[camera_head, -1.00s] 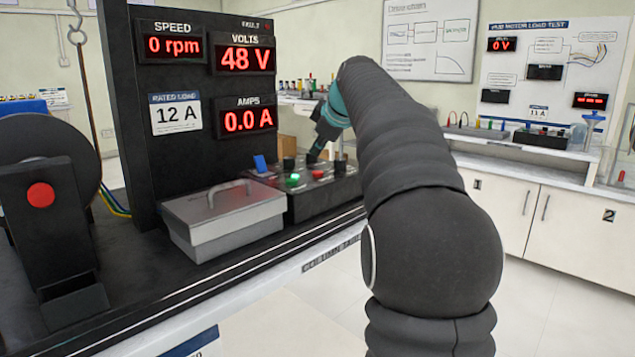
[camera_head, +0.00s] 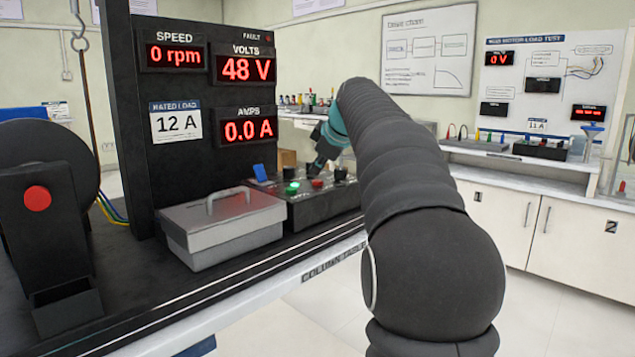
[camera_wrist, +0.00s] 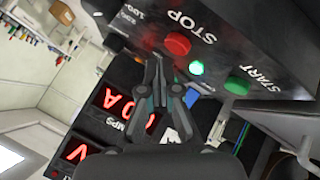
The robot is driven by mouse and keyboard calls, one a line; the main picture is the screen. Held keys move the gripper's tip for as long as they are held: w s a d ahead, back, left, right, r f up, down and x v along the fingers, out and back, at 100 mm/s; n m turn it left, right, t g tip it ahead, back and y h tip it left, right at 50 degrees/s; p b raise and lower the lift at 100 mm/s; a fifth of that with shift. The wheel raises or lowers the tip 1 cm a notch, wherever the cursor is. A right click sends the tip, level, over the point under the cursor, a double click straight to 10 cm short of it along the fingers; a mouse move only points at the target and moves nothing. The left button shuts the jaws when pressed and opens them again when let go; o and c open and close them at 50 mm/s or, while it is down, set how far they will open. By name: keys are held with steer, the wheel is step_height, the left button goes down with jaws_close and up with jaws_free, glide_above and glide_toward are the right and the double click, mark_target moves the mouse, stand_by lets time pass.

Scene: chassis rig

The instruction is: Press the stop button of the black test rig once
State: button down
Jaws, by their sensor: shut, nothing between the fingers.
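The black test rig (camera_head: 180,75) carries a control box (camera_head: 330,203) with a red stop button (camera_head: 317,183), which also shows in the wrist view (camera_wrist: 178,43) beside the word STOP. A lit green lamp (camera_wrist: 196,68) and a green start button (camera_wrist: 237,84) sit beside it. My gripper (camera_head: 313,170) is over the box, tilted downward. In the wrist view its fingers (camera_wrist: 157,62) are together and empty, their tips just left of and below the red button. I see no clear contact; the height gap cannot be told. The displays read 0 rpm, 48 V and 0.0 A.
A grey lidded box (camera_head: 222,228) stands left of the control box. A blue switch (camera_head: 260,172) and black knobs are close to the gripper. Another red button (camera_head: 37,198) is on the stand at far left. The floor right of the bench is clear.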

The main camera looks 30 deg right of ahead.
mark_target(318, 182)
steer(key=shift+f, duration=0.15)
stand_by(0.7)
steer(key=shift+f+b, duration=0.25)
steer(key=shift+b, duration=0.1)
steer(key=shift+f+b, duration=0.4)
steer(key=shift+f, duration=0.1)
stand_by(0.6)
stand_by(0.4)
steer(key=shift+r+p, duration=0.85)
steer(key=shift+r, duration=0.05)
step_height(318, 182, up, 5)
steer(key=p, duration=0.4)
steer(key=shift+p, duration=0.3)
stand_by(0.4)
